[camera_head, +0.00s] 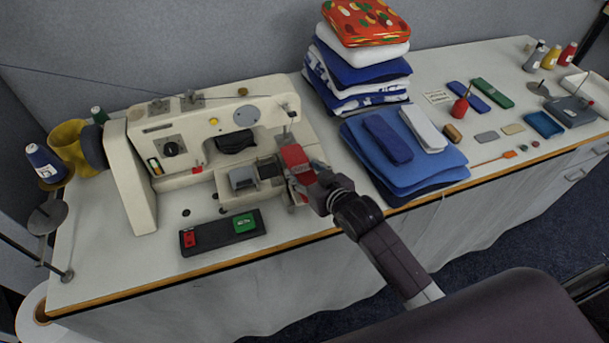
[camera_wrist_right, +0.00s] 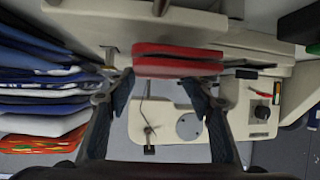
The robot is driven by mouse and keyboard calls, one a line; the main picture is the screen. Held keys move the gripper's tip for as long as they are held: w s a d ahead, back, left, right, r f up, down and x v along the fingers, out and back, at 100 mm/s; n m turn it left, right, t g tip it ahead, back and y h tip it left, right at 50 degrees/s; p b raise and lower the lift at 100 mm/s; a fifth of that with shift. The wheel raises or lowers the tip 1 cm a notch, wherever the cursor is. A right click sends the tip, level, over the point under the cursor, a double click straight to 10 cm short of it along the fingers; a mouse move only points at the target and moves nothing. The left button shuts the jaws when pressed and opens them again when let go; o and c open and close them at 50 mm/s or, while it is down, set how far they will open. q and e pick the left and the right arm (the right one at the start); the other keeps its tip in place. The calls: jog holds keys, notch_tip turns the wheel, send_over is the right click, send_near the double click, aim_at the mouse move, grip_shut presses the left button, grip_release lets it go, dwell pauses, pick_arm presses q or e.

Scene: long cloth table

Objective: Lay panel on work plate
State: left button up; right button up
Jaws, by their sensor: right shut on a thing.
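My right gripper (camera_head: 303,183) is at the right end of the cream sewing machine (camera_head: 215,125), shut on a red folded panel (camera_head: 293,157). In the right wrist view the red panel (camera_wrist_right: 178,62) lies across between the two fingertips, which grip its ends. The panel is just right of the needle area, above or at the machine bed; I cannot tell whether it touches. A small dark plate (camera_head: 268,167) on the bed, perhaps the work plate, is left of the panel. My left gripper is not in view.
A black switch box (camera_head: 222,233) with red and green buttons lies in front of the machine. Blue folded cloths (camera_head: 425,175) lie to the right, with a tall folded stack (camera_head: 355,80) behind. The table's front edge (camera_head: 300,243) is close to my arm.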

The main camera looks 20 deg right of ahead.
notch_tip(320, 180, down, 2)
jog(key=o, duration=0.9)
jog(key=shift+s, duration=0.1)
jog(key=b+v, duration=0.1)
jog(key=v, duration=1.1)
